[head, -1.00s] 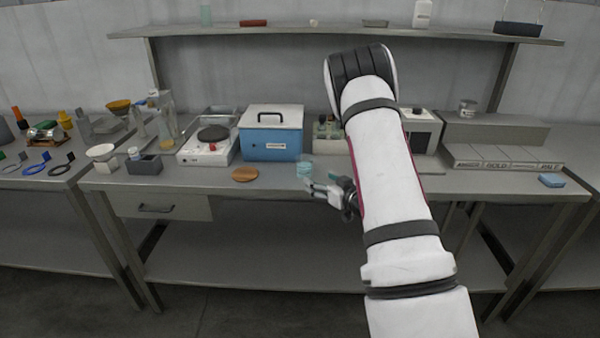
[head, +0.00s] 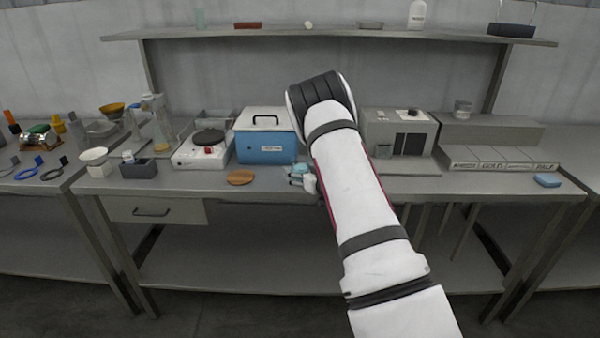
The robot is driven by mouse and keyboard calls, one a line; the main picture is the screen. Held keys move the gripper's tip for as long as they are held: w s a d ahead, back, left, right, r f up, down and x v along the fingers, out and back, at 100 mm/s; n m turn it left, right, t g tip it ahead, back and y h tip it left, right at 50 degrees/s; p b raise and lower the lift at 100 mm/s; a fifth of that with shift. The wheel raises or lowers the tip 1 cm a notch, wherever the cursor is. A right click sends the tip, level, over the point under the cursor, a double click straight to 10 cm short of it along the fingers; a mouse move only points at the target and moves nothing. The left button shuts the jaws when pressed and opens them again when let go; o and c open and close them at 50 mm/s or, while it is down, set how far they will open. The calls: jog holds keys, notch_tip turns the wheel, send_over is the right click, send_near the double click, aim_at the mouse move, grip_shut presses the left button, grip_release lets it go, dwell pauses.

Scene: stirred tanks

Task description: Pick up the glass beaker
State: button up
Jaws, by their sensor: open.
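A small glass beaker (head: 299,168) with pale blue contents stands on the bench, in front of the right end of the blue box. My gripper (head: 301,178) is at the beaker, close to the bench top, and overlaps it in the picture. The gripper is open. It is small here and partly hidden by my forearm, so I cannot tell whether the fingers touch the glass or stand around it.
A blue box with a white lid (head: 264,136) stands just behind the beaker. A brown round disc (head: 241,177) and a hot plate (head: 201,149) are to the left. A grey instrument (head: 400,133) is to the right. A shelf (head: 330,33) runs above.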

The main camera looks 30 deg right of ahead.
aim_at(296, 158)
jog(key=c, duration=1.3)
jog(key=shift+r, duration=0.15)
jog(key=shift+r, duration=0.65)
notch_tip(296, 158, up, 2)
jog(key=shift+r, duration=0.25)
jog(key=s+a, duration=0.2)
jog(key=s, duration=0.2)
jog(key=s+a, duration=0.2)
jog(key=s, duration=0.3)
jog(key=s+a+r, duration=0.1)
jog(key=s+a, duration=0.2)
jog(key=s, duration=0.2)
jog(key=shift+s+p, duration=0.25)
jog(key=shift+p, duration=0.1)
